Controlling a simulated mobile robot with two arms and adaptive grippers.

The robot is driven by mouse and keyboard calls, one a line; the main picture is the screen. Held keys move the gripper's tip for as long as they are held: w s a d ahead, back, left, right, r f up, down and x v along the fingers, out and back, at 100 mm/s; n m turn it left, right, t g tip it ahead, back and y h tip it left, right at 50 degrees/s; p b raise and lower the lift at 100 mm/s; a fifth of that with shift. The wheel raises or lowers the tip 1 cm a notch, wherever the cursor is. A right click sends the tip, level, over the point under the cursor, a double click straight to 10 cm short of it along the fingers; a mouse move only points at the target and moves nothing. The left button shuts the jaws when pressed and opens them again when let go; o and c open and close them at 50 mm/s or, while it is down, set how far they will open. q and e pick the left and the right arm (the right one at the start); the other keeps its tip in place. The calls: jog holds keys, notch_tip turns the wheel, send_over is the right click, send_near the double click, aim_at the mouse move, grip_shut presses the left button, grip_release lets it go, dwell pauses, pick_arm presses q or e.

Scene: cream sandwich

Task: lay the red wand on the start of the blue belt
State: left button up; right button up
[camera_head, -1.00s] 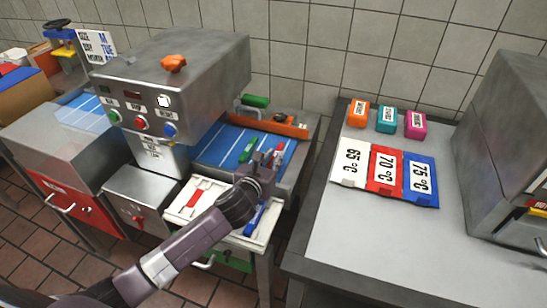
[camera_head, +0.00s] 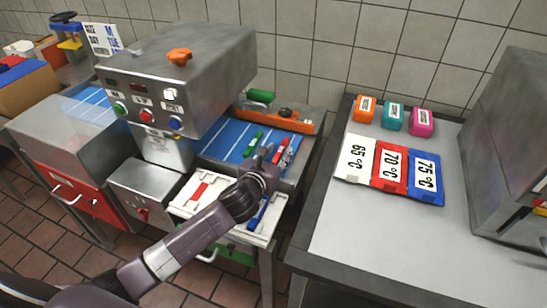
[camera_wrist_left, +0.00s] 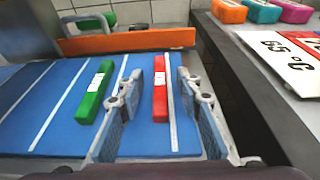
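The red wand (camera_wrist_left: 160,95) lies on the blue belt (camera_wrist_left: 50,105), between the two fingers of my left gripper (camera_wrist_left: 174,85). The fingers are apart, with visible gaps on both sides of the wand. In the head view, my left gripper (camera_head: 273,158) is over the right part of the blue belt (camera_head: 222,139), and the red wand (camera_head: 281,150) shows by its fingertips. A green wand (camera_wrist_left: 94,93) lies on the belt to the left, apart from the gripper. My right gripper is not in view.
A white tray (camera_head: 233,228) in front of the belt holds a red piece (camera_head: 199,191) and a blue piece (camera_head: 258,213). An orange bar (camera_head: 275,121) crosses the belt's far side. The machine (camera_head: 185,75) stands left. Temperature cards (camera_head: 390,166) lie on the right table.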

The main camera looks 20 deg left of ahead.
pick_arm(q)
jog(key=v, duration=1.1)
jog(key=shift+s+r, duration=0.1)
jog(key=shift+s, duration=0.25)
